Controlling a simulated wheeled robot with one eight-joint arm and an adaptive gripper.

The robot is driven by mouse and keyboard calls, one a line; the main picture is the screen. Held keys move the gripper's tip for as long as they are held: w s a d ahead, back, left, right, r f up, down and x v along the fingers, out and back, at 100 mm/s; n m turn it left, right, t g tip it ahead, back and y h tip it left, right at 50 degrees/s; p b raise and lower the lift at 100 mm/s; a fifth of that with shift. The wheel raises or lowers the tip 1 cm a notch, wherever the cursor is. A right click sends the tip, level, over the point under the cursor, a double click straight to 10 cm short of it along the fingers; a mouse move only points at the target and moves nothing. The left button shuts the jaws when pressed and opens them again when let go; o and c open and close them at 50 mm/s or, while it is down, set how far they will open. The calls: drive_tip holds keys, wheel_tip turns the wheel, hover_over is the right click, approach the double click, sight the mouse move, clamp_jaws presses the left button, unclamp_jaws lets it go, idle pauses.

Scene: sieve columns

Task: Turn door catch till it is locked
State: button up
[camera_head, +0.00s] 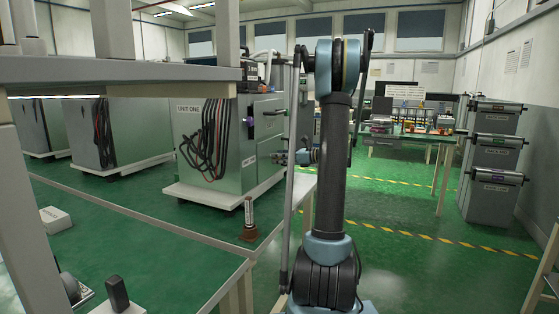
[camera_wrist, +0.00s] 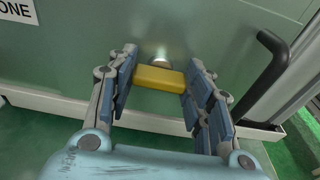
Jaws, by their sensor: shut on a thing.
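The door catch (camera_wrist: 158,79) is a yellow bar on a round metal pivot, on the green-grey door panel in the wrist view. It lies about level, crosswise between my fingers. My gripper (camera_wrist: 161,68) is shut on it, with the blue pads at its two ends. In the head view my gripper (camera_head: 284,158) is at the door side of the grey cabinet marked UNIT ONE (camera_head: 254,145). The catch cannot be made out there.
A black bent handle (camera_wrist: 262,75) stands out from the door right of the catch. Black and red cables (camera_head: 205,140) hang on the cabinet's front. Green floor is open at right.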

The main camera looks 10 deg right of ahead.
drive_tip(key=o, duration=1.2)
drive_tip(key=shift+w+d, duration=0.1)
drive_tip(key=shift+o, duration=0.2)
